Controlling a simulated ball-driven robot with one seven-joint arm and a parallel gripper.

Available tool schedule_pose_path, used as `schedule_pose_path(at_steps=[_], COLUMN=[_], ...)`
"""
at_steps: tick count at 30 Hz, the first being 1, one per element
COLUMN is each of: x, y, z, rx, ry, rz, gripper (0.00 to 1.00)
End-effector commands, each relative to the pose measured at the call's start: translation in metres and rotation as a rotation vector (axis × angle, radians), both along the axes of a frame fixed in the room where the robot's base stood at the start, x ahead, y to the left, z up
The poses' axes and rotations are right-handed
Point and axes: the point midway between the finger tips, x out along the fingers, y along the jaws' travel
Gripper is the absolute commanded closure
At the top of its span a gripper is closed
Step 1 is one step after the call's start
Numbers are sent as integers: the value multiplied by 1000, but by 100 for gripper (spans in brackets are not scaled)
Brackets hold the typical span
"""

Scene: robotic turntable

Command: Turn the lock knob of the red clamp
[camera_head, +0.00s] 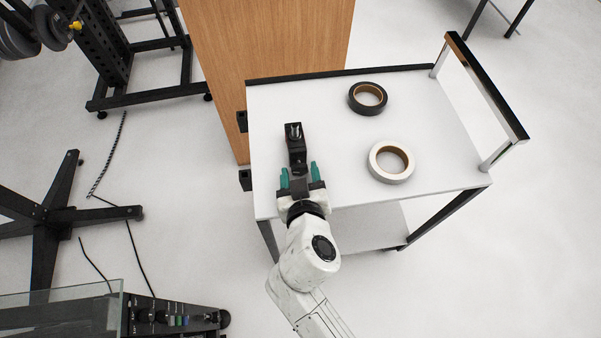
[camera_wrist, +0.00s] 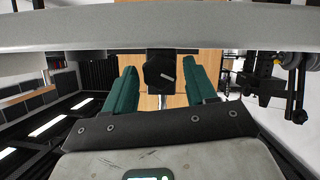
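In the wrist view, a dark knob (camera_wrist: 160,72) with a light mark shows between the two fingers of my gripper (camera_wrist: 162,68). Gaps show on both sides of the knob, so the fingers do not appear to press on it. Most of the clamp's body is hidden in the wrist view.
A black tape roll (camera_head: 354,105) and a white tape roll (camera_head: 378,172) lie on the cart (camera_head: 440,110), right of the clamp. A handle rail (camera_head: 490,85) rises at its right end. A wooden cabinet (camera_head: 265,45) stands behind. The cart top's near right is clear.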

Motion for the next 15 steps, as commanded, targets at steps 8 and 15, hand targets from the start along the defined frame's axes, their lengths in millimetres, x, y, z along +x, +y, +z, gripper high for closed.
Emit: schedule_pose_path(at_steps=[8, 15], x=[0, -15], y=[0, -3], z=[0, 5], rx=[1, 0], ry=[0, 0], rz=[0, 0], gripper=[35, 35])
